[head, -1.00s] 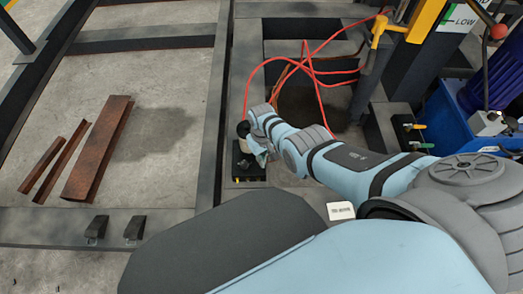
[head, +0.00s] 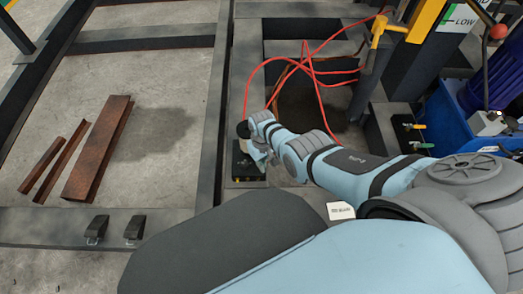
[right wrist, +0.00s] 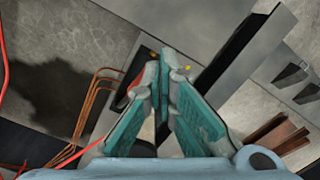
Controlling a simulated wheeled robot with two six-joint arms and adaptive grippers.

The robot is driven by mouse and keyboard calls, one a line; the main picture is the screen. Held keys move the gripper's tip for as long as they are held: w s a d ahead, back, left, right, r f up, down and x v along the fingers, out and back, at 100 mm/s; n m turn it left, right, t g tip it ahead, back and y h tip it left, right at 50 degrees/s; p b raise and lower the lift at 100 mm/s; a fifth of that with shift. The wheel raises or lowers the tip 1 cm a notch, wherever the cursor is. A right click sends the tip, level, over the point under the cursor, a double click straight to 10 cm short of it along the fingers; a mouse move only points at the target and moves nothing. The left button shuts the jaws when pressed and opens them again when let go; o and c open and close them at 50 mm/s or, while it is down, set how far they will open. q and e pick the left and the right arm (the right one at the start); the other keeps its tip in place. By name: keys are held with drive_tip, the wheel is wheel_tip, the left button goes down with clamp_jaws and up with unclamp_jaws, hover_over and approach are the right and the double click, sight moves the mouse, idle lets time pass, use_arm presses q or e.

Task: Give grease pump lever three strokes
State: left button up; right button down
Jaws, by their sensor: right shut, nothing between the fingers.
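A small black box with yellow fittings (head: 246,174), which looks like the grease pump, sits on the grey steel frame near the middle of the head view. A dark round knob (head: 243,130) shows just above it; I cannot tell whether it is the lever's end. My right gripper (head: 260,158) is over the box's right side and hides part of it. In the right wrist view the right gripper (right wrist: 163,72) has its fingers together, with nothing held. Yellow fittings (right wrist: 187,68) show just beyond the fingertips. Contact with the lever cannot be told. My left gripper is not in view.
Red hoses (head: 312,75) loop over the frame behind my right arm. Rusty steel angles (head: 97,150) lie on the open floor at the left.

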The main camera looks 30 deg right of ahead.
drive_tip(key=shift+s+a+f, duration=0.15)
drive_tip(key=shift+s+f, duration=0.2)
drive_tip(key=shift+f, duration=0.25)
drive_tip(key=shift+s+a+f, duration=0.2)
drive_tip(key=shift+s+f, duration=0.2)
drive_tip(key=shift+f, duration=0.1)
drive_tip(key=shift+s+a+f+b, duration=0.15)
drive_tip(key=shift+s+f+b, duration=0.2)
drive_tip(key=shift+f+b, duration=0.15)
drive_tip(key=shift+f, duration=0.1)
drive_tip(key=shift+s+a+f, duration=0.15)
drive_tip(key=shift+s+f, duration=0.15)
drive_tip(key=shift+f, duration=0.25)
drive_tip(key=shift+b, duration=0.3)
